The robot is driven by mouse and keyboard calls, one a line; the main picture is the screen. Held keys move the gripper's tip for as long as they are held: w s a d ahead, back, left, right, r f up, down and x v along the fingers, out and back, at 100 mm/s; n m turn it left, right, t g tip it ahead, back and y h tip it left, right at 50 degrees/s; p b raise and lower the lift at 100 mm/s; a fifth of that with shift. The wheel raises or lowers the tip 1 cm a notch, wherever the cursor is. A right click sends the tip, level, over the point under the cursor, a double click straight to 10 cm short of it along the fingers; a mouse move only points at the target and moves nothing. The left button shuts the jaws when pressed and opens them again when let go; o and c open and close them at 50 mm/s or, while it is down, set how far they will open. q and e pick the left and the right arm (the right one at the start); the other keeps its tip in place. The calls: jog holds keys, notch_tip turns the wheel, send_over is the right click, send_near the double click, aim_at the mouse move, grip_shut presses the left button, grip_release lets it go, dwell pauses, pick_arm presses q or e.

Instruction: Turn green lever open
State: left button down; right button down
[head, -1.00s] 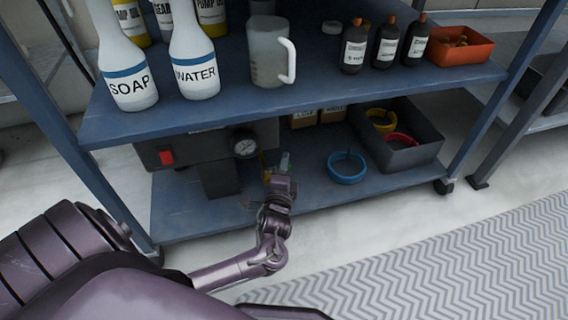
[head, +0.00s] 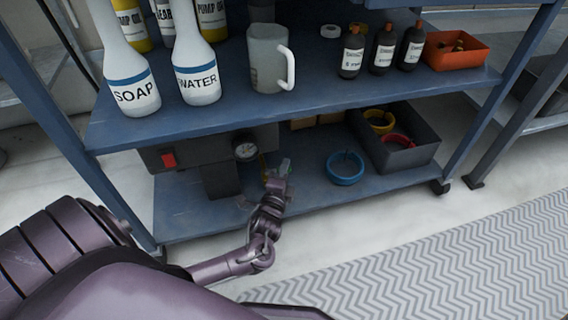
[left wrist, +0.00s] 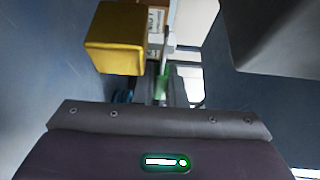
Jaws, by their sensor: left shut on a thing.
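The green lever (head: 285,167) is a small pale-green piece on the lower shelf, right of the dark machine with a gauge. My left gripper (head: 279,176) reaches in at the shelf's front and is shut on the lever. In the left wrist view, a bit of the green lever (left wrist: 162,84) shows between the fingers (left wrist: 161,94); most of it is hidden. My right gripper is not in view.
The dark machine (head: 205,152) has a red switch and a round gauge (head: 246,151). A yellow block (left wrist: 116,38) is close to the gripper. A blue ring (head: 345,179) and a dark bin (head: 418,152) lie to the right. The upper shelf (head: 310,101) overhangs.

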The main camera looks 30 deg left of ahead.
pick_arm(q)
jog(key=h+p, duration=0.1)
jog(key=m+h+p, duration=0.1)
jog(key=s+m+h+p, duration=0.1)
jog(key=shift+d+r+t+h, duration=0.15)
jog(key=shift+r+t+h, duration=0.15)
jog(key=shift+t, duration=0.1)
jog(key=shift+s+d+f+m+h+p, duration=0.15)
jog(key=shift+m+h+p, duration=0.3)
jog(key=shift+m+h, duration=0.55)
jog(key=shift+s+d+m+h+p, duration=0.15)
jog(key=shift+m+h, duration=0.1)
jog(key=shift+h, duration=0.3)
jog(key=shift+s+a+m+h+p, duration=0.15)
jog(key=shift+m+h, duration=0.1)
jog(key=shift+h, duration=0.3)
jog(key=shift+s+d+f+m+h, duration=0.1)
jog(key=shift+m+h, duration=0.2)
jog(key=shift+h, duration=0.15)
jog(key=shift+s+d+f+m+h, duration=0.1)
jog(key=shift+m+h, duration=0.2)
jog(key=shift+h, duration=0.15)
jog(key=c, duration=1.5)
grip_release()
jog(key=shift+p, duration=0.3)
